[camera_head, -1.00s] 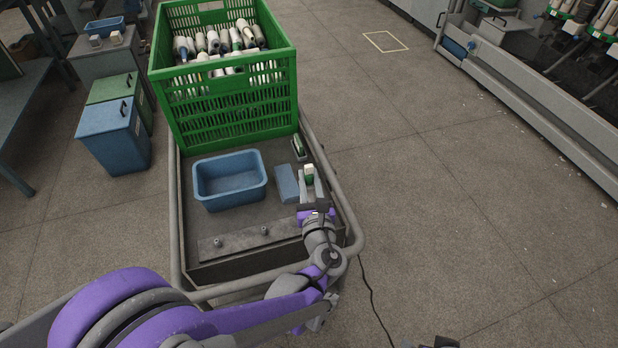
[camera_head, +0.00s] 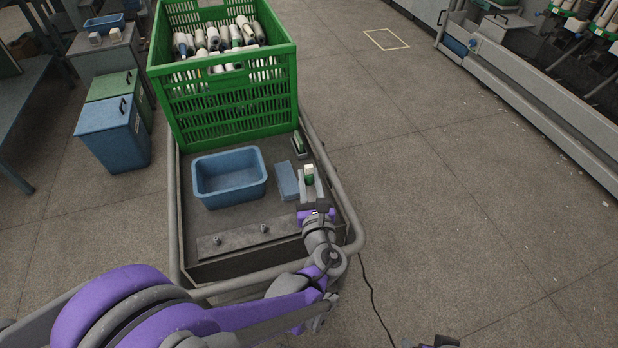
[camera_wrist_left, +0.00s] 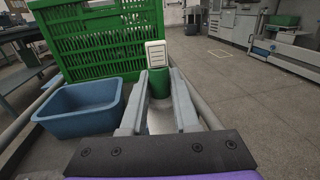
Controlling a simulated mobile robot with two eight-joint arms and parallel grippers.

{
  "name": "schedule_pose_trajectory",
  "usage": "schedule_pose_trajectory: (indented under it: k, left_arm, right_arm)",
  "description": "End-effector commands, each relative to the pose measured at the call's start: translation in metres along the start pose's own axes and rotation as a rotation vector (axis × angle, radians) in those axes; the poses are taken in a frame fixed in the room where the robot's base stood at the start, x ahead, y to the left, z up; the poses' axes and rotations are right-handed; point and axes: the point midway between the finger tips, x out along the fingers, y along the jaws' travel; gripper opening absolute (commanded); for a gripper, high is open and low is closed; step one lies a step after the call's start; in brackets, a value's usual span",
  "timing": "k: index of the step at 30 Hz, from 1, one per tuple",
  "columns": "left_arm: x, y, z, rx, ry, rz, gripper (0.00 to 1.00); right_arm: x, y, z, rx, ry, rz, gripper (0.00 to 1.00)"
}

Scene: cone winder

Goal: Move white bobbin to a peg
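Several white bobbins (camera_head: 243,33) lie among darker-tipped ones in the green crate. My left gripper (camera_head: 311,179) is low over the right side of the cart. Its two fingers (camera_wrist_left: 162,90) stand apart. A small piece with a white top and green body (camera_head: 309,175) shows between the fingertips, also in the left wrist view (camera_wrist_left: 157,82). A pale surface shows nearer between the fingers; I cannot tell if it belongs to a bobbin or if the fingers grip it. Two short pegs (camera_head: 264,229) (camera_head: 217,240) stand on a grey strip at the cart's front. My right gripper is not clearly in view.
A green crate (camera_head: 225,118) stands at the cart's back. A blue tub (camera_head: 230,199) and a small blue block (camera_head: 287,181) are left of my gripper. A green item (camera_head: 299,145) lies beyond it.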

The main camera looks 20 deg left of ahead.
Motion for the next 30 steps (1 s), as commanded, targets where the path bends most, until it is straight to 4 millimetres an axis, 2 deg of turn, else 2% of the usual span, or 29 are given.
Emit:
schedule_pose_trajectory:
  k: [1,5,16,20,30]
  left_arm:
    - [0.0,0.0,0.0,0.0,0.0,0.0,0.39]
    - [0.0,0.0,0.0,0.0,0.0,0.0,0.62]
    - [-0.006,0.0,0.0,-0.001,0.0,-0.001,0.62]
    - [-0.025,-0.001,0.001,-0.001,0.0,-0.004,0.62]
    - [-0.09,-0.001,0.001,-0.001,0.0,-0.004,0.62]
  right_arm:
    - [0.0,0.0,0.0,0.0,0.0,0.0,0.88]
    - [0.0,0.0,0.0,0.0,0.0,0.0,0.88]
    - [-0.001,0.0,0.0,0.0,0.0,0.0,0.88]
    - [-0.004,0.0,-0.001,0.0,0.001,0.0,0.88]
    - [-0.013,0.0,-0.003,0.0,0.002,0.0,0.88]
